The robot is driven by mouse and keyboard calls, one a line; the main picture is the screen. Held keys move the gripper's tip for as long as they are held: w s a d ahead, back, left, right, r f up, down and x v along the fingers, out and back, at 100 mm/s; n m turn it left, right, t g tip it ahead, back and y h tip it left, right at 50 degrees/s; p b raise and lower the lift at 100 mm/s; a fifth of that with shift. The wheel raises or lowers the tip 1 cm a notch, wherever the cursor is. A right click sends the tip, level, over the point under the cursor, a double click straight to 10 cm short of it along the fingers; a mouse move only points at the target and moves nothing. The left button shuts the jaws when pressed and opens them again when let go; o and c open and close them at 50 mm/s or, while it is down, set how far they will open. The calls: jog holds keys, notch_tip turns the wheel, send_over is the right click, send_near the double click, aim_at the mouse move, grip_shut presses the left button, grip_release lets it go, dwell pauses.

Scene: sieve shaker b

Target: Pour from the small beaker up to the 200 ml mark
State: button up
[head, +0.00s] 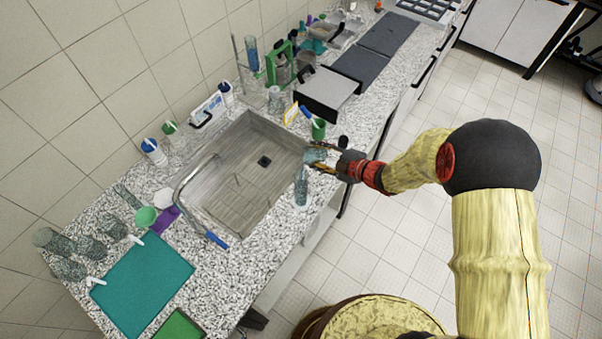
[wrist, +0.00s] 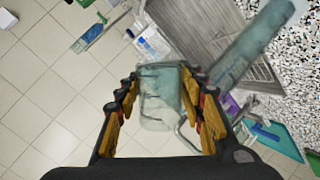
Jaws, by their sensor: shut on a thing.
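My gripper (head: 323,158) is shut on a small clear glass beaker (head: 314,156), above the front edge of the sink. In the wrist view the beaker (wrist: 158,98) sits between the two fingers of my gripper (wrist: 165,88). It has a pale blue-green tint; its liquid level and marks cannot be read. A tall clear glass vessel (head: 301,187) stands on the counter strip in front of the sink, just below my gripper in the head view. It also shows in the wrist view (wrist: 252,45), to the right of the beaker and apart from it. Its 200 ml mark cannot be made out.
The steel sink (head: 235,180) lies left of my gripper, with a curved faucet (head: 182,190). A green cup (head: 318,129) and a grey box-shaped device (head: 326,92) stand behind. A teal mat (head: 142,283) and several glass vessels are at lower left.

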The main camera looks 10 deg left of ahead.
dwell(0.5)
jog(key=shift+r+n+t+h+b, duration=0.4)
jog(key=shift+n+t+b, duration=0.1)
jog(key=shift+n+b, duration=0.15)
dwell(1.8)
jog(key=shift+f+n+b, duration=0.25)
jog(key=shift+b, duration=0.4)
dwell(0.6)
jog(key=shift+r+p, duration=0.45)
jog(key=shift+p, duration=0.6)
jog(key=shift+d+f+m+g+y, duration=0.1)
jog(key=shift+f+m+g+y, duration=0.2)
jog(key=shift+f+m, duration=0.4)
jog(key=shift+r+m+g+y+p, duration=0.3)
jog(key=shift+r+m+p, duration=0.15)
jog(key=shift+p, duration=0.4)
